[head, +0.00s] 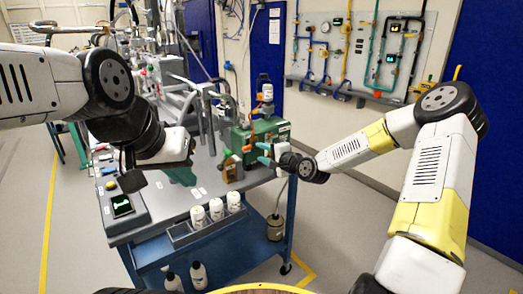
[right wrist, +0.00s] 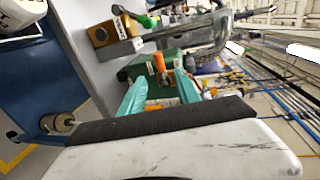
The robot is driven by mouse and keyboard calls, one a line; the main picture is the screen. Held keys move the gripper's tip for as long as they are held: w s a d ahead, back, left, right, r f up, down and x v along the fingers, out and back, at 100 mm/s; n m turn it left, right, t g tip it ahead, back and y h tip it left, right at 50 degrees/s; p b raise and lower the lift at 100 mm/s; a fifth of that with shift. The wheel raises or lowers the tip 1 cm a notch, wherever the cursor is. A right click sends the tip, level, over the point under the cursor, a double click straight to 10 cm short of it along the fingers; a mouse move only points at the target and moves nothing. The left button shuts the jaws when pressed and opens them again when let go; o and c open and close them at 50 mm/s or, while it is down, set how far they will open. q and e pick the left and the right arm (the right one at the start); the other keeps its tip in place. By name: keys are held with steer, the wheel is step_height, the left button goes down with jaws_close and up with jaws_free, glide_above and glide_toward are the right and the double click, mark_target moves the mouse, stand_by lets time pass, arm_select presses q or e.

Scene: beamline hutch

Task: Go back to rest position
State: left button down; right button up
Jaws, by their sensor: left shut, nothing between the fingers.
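My left gripper (head: 181,174) shows in the head view over the front of the blue cart, pointing down; its teal fingers are partly hidden behind its white body, and it holds nothing. My right gripper (head: 264,153) is at the right side of the cart, in front of the green box (head: 262,134). In the right wrist view its two teal fingers (right wrist: 160,92) stand apart with nothing gripped between them. The green box (right wrist: 150,68) and an orange part (right wrist: 160,63) lie beyond the fingers. My right arm is bent, its elbow raised at the right.
The cart's grey top (head: 160,207) carries a control box with a green display (head: 122,205), a rack of white bottles (head: 215,209), a small brown block (head: 232,168) and metal apparatus behind. A pipe panel (head: 362,50) hangs on the wall. The floor at left is mostly open.

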steer(key=s+d+r+n+g+h, duration=0.2)
steer(key=s+d+r+n, duration=0.2)
steer(key=s, duration=0.8)
steer(key=s+d+r+n+g+h, duration=0.2)
steer(key=s+r, duration=0.4)
steer(key=s, duration=0.7)
steer(key=s+d+r+n+g+h, duration=0.2)
steer(key=s+d+r+n, duration=0.3)
steer(key=s, duration=0.8)
steer(key=shift+s+d+r+n+g+h, duration=0.25)
steer(key=shift+d+r+h, duration=0.25)
steer(key=shift+d, duration=0.45)
